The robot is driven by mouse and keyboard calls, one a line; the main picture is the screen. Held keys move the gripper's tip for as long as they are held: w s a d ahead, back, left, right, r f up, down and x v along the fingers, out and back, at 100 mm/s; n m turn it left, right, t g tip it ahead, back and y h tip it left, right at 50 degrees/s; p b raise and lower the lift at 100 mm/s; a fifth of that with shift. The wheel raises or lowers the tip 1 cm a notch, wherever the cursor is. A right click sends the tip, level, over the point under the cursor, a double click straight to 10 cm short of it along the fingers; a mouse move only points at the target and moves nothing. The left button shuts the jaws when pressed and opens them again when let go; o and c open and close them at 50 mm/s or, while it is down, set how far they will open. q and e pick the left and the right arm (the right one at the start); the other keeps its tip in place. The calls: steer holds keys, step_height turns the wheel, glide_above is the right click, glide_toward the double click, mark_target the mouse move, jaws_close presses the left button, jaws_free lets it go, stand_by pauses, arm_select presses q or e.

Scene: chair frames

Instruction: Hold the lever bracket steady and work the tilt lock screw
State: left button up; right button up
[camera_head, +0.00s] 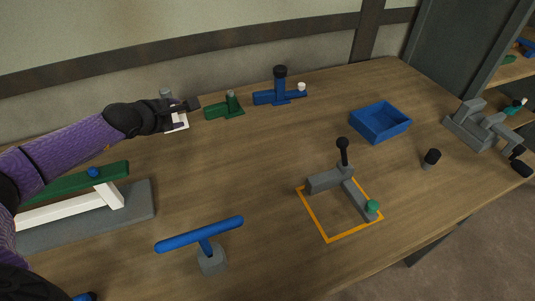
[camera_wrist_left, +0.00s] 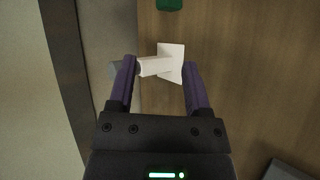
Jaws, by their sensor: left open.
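A grey bracket (camera_head: 330,180) stands inside an orange outline on the table, with an upright black-knobbed lever (camera_head: 343,152) and a green knob (camera_head: 372,206) at its near end. Which part is the tilt lock screw, I cannot tell. My left gripper (camera_head: 183,107) is far from it, at the back left of the table. It is open around a white post on a square white plate (camera_head: 178,126). In the left wrist view the white post (camera_wrist_left: 154,67) lies between the spread fingers of the left gripper (camera_wrist_left: 159,68); contact is unclear.
A green bracket (camera_head: 224,110) and a blue bracket (camera_head: 266,97) stand at the back. A blue tray (camera_head: 380,122), a black knob (camera_head: 432,156) and a grey fixture (camera_head: 470,122) are right. A blue T-handle (camera_head: 200,234) stands in front. The table's middle is clear.

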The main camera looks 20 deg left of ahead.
arm_select(q)
steer(key=w+d+r+n+t+h, duration=0.1)
steer(key=w+d+r+h, duration=0.2)
steer(key=d+r, duration=0.7)
steer(key=w+d+r+h, duration=0.25)
steer(key=d+r, duration=0.35)
steer(key=d, duration=0.7)
steer(key=n+g+y, duration=0.1)
steer(key=n+g, duration=0.2)
steer(key=g, duration=0.6)
glide_above(316, 179)
steer(key=s+a, duration=0.2)
step_height(316, 179, down, 16)
steer(key=x, duration=0.7)
steer(key=shift+w+d+f, duration=0.15)
steer(key=shift+d, duration=0.1)
jaws_close()
